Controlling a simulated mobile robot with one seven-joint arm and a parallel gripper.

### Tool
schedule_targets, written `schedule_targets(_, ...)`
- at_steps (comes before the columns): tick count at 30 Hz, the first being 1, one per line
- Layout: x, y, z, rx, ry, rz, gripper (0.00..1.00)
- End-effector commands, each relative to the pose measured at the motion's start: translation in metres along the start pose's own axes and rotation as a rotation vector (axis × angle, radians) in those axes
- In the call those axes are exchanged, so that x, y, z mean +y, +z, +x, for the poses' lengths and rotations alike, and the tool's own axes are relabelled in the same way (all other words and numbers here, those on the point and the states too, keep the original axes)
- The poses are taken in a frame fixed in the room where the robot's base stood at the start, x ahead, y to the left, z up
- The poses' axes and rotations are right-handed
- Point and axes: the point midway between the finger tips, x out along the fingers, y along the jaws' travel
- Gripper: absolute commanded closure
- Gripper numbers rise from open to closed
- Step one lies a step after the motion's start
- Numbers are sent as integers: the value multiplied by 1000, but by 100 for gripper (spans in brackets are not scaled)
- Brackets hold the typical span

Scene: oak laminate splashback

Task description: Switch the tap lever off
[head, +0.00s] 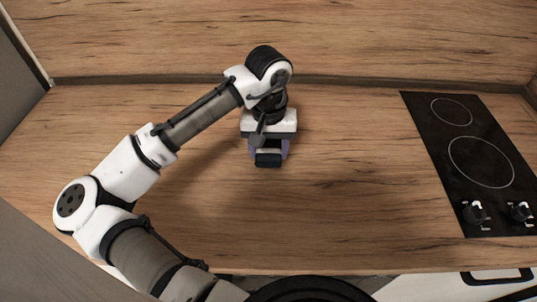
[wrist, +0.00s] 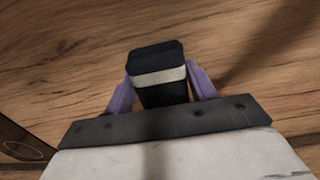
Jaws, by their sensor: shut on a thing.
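No tap or tap lever shows in either view. My gripper (head: 268,150) points down over the middle of the wooden worktop, its purple fingers shut on a black block-like thing (head: 268,160) with a rounded end. In the wrist view, the black thing (wrist: 155,55) has a pale band across it and sits between the two purple fingers of my gripper (wrist: 161,86). Its lower part is hidden by the gripper body. I cannot tell whether it touches the worktop.
The wooden worktop (head: 350,180) is clear around the gripper. A black hob (head: 462,135) with ring markings and two knobs lies at the right. A wooden splashback (head: 380,40) runs along the back. A handle (head: 497,276) shows below the front edge.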

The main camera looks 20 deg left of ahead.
Motion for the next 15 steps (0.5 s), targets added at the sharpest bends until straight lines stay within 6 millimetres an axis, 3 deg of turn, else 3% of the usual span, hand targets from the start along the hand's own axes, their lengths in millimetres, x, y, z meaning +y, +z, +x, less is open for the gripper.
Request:
schedule_targets(6, 0, 0, 29, -2, 1, 0, 70)
schedule_targets(15, 0, 0, 34, -1, 0, 0, 70)
